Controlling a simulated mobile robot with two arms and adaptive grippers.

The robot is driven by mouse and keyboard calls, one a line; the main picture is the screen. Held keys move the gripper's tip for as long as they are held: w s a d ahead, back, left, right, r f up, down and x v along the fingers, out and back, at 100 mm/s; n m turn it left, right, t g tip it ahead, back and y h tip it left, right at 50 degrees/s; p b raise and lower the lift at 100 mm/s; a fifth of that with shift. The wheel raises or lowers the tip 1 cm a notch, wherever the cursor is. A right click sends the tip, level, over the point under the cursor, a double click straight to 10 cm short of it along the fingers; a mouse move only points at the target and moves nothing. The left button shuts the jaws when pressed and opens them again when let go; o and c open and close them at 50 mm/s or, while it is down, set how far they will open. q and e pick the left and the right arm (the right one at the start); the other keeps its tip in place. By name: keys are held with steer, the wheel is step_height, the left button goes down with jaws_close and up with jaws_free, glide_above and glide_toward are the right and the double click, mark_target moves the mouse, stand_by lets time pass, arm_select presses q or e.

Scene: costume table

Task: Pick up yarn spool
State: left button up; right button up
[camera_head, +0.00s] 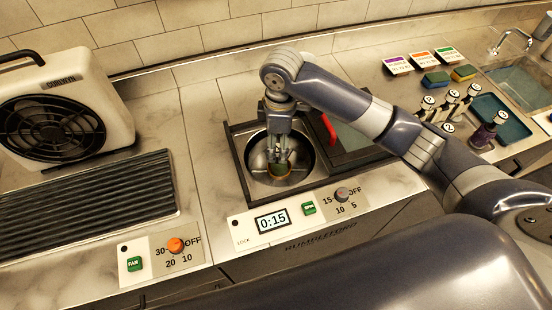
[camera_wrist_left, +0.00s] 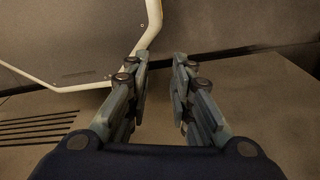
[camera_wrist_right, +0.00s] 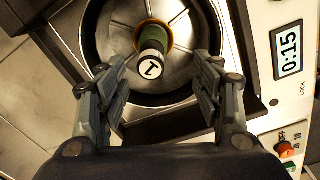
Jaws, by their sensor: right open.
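In the head view the spool (camera_head: 280,169) is partly hidden by my right gripper (camera_head: 278,157), which points down into the basin (camera_head: 310,168). In the right wrist view my right gripper (camera_wrist_right: 160,66) is open, with a finger on each side of the spool's end and clear gaps between. My left gripper (camera_wrist_left: 160,64) is open and empty in the left wrist view, outside the head view.
The basin sits in a dark frame beside a lid with a red handle (camera_head: 328,128). A control panel (camera_head: 272,221) reads 0:15. A fan heater (camera_head: 110,85) stands left.

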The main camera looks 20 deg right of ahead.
steer(key=shift+w+d+r, duration=0.1)
steer(key=shift+w+d, duration=0.2)
steer(key=shift+w, duration=0.25)
steer(key=shift+w+d, duration=0.1)
steer(key=shift+w, duration=0.05)
step_height(320, 180, down, 5)
steer(key=shift+f+p, duration=0.1)
steer(key=shift+p, duration=0.35)
steer(key=f, duration=0.1)
steer(key=f+p, duration=0.1)
steer(key=f, duration=0.2)
steer(key=shift+a+f+p, duration=0.25)
steer(key=shift+f+p, duration=0.1)
steer(key=shift+p, duration=0.05)
arm_select(q)
step_height(320, 180, up, 2)
steer(key=shift+r, duration=0.2)
arm_select(e)
steer(key=shift+f, duration=0.25)
